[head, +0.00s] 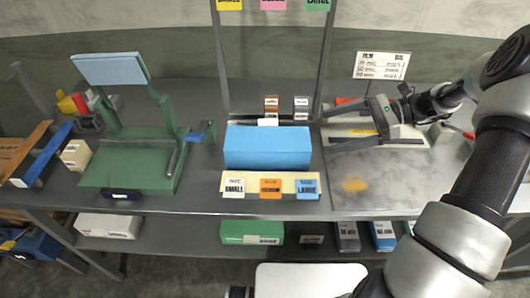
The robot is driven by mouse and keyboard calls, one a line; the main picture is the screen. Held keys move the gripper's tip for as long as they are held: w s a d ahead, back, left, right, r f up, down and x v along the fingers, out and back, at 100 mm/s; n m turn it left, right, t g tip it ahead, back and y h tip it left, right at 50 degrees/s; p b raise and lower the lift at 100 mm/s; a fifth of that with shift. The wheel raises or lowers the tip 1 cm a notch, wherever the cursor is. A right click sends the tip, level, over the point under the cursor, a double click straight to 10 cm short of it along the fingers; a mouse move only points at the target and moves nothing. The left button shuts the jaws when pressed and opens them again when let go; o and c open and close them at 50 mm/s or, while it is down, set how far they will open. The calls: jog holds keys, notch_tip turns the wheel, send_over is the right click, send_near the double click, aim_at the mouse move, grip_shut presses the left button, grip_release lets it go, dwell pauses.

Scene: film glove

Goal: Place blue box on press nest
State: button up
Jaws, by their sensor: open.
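The blue box (267,147) sits upright in the middle of the bench, behind a row of size labels. The green press (125,165) stands to its left, with a flat green base, uprights and a light blue plate (110,68) raised at the back. I take the flat base as the nest area; nothing lies on it. My gripper (330,130) is at the right of the blue box, over the grey board, open and empty. Its fingers point left and are apart from the box.
Cards marked small, medium and large (270,186) stand in front of the box. Small blocks (271,104) stand behind it. A white sign (382,66) is at the back right. A metal post (218,60) rises behind the box. Lower-shelf boxes (252,233) sit below.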

aim_at(296, 140)
jog(key=x, duration=1)
jog(key=shift+s+a+f+p, duration=0.1)
jog(key=shift+a+p, duration=0.05)
jog(key=shift+p, duration=0.15)
jog(key=shift+w+f+p+x, duration=0.1)
jog(key=shift+f+p+x, duration=0.1)
jog(key=shift+x, duration=1.35)
jog(key=shift+w+f+p+x, duration=0.1)
jog(key=shift+w+f+x, duration=0.05)
jog(key=shift+x, duration=1.45)
jog(key=c, duration=1.2)
